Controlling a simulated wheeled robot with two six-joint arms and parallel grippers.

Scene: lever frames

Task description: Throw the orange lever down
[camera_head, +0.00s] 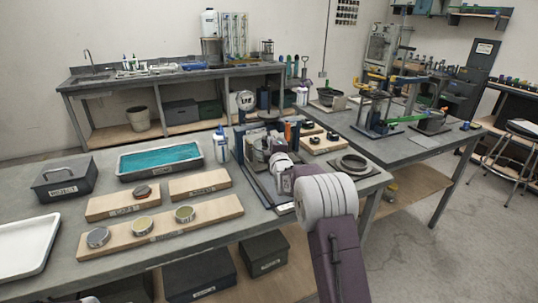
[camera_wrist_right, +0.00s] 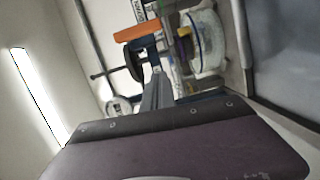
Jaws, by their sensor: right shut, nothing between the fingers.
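The orange lever (camera_wrist_right: 138,32) shows in the wrist view as a flat orange bar near the top, beside a dark round part. In the head view a small orange piece (camera_head: 288,131) stands on the bench-top apparatus (camera_head: 264,100), partly hidden by my arm. My right gripper (camera_wrist_right: 157,76) is shut and empty. Its tips point toward the apparatus, just below the orange bar in the wrist picture; I cannot tell whether they touch anything. In the head view my right arm reaches to the apparatus and hides much of its base.
Left of the apparatus are a teal-filled tray (camera_head: 160,161), a dark lidded box (camera_head: 64,179) and wooden boards (camera_head: 160,225) with small round pieces. A white bottle (camera_head: 221,145) stands close to the left of the apparatus. A ring-shaped part (camera_head: 353,164) lies to its right.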

